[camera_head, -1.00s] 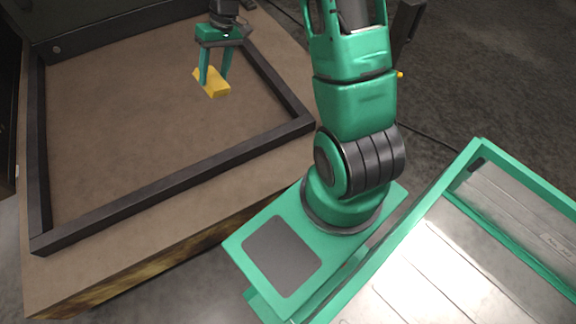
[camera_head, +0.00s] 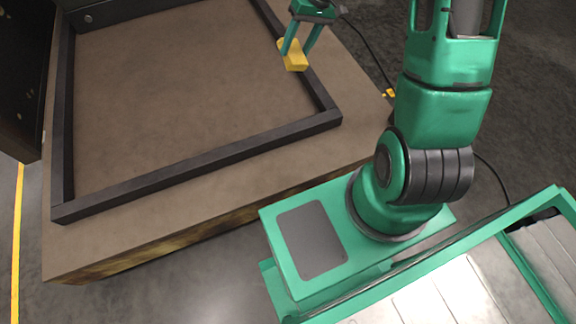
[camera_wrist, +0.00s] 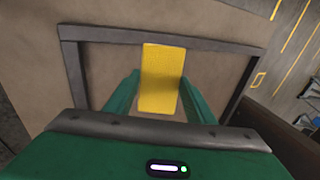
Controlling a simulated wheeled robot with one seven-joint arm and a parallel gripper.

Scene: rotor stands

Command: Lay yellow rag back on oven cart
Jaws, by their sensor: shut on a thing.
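The yellow rag (camera_head: 293,56) looks like a small flat yellow block in the head view. My gripper (camera_head: 296,48) is shut on it, with one green finger on each side. In the wrist view the rag (camera_wrist: 161,78) stands out between the fingers of my gripper (camera_wrist: 160,88). In the head view the rag overlaps the right bar of a dark frame on a brown-topped stand (camera_head: 130,222). I cannot tell how high it is above the top. Nothing in view can be surely told as the oven cart.
The dark raised frame (camera_head: 200,158) borders the brown top, and the area inside it is bare. A black cable (camera_head: 368,55) lies on the grey floor right of the stand. A dark cabinet (camera_head: 22,80) stands at the left, near a yellow floor line (camera_head: 16,250).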

